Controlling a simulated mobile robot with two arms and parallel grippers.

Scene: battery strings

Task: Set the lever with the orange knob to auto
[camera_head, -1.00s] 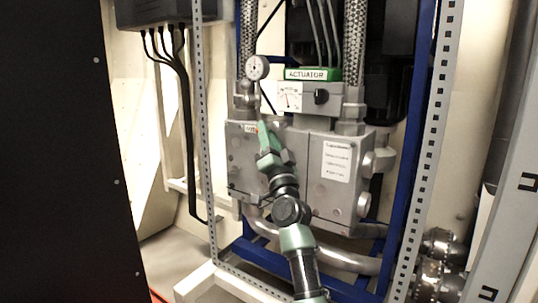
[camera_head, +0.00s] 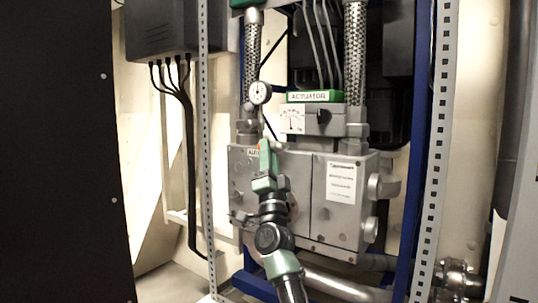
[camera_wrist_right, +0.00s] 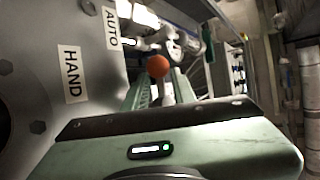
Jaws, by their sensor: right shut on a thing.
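The orange knob (camera_wrist_right: 158,66) of the lever shows in the right wrist view between the two fingers of my right gripper (camera_wrist_right: 160,85). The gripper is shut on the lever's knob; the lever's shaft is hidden. The AUTO label (camera_wrist_right: 111,28) is on the grey housing, left of and above the knob in this view. The HAND label (camera_wrist_right: 71,73) is farther left and lower. In the head view my right gripper (camera_head: 266,150) is at the upper left front of the grey actuator box (camera_head: 305,190), covering most of the lever and part of the AUTO label (camera_head: 252,153). My left gripper is out of view.
A round gauge (camera_head: 260,92) and the green ACTUATOR sign (camera_head: 314,96) are above the gripper. Round knobs (camera_head: 376,187) stick out on the box's right side. A perforated upright (camera_head: 207,150) stands to the left, and a black panel (camera_head: 62,150) fills the far left.

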